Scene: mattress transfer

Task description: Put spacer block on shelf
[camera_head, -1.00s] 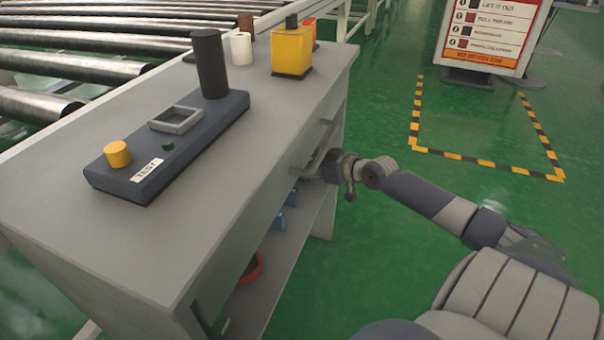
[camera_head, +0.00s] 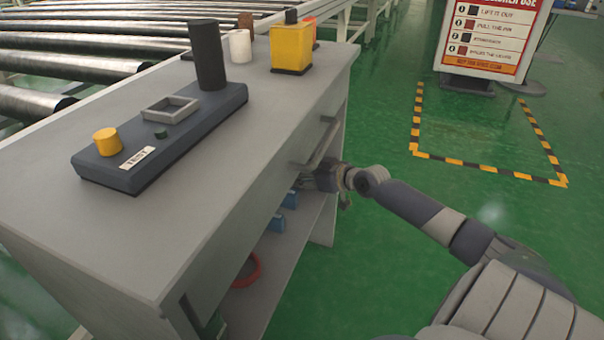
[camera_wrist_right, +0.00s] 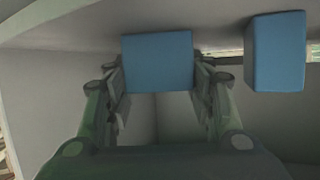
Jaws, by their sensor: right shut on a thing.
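A blue spacer block (camera_wrist_right: 157,62) sits between the two fingers of my right gripper (camera_wrist_right: 158,88) in the right wrist view, and the gripper is shut on it. A second blue block (camera_wrist_right: 276,52) stands apart to the right. In the head view my right gripper (camera_head: 314,178) reaches into the open side of the grey bench, and its fingertips are hidden. Two blue blocks (camera_head: 288,199) (camera_head: 277,223) show at the lower shelf (camera_head: 300,240); I cannot tell whether one is the held block. My left gripper is not in view.
The grey bench top (camera_head: 240,150) carries a dark test fixture (camera_head: 150,150), a yellow box (camera_head: 291,48) and a white cylinder (camera_head: 240,46). A red ring (camera_head: 248,271) lies on the lower shelf. Rollers stand behind the bench. Green floor (camera_head: 400,260) is clear at right.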

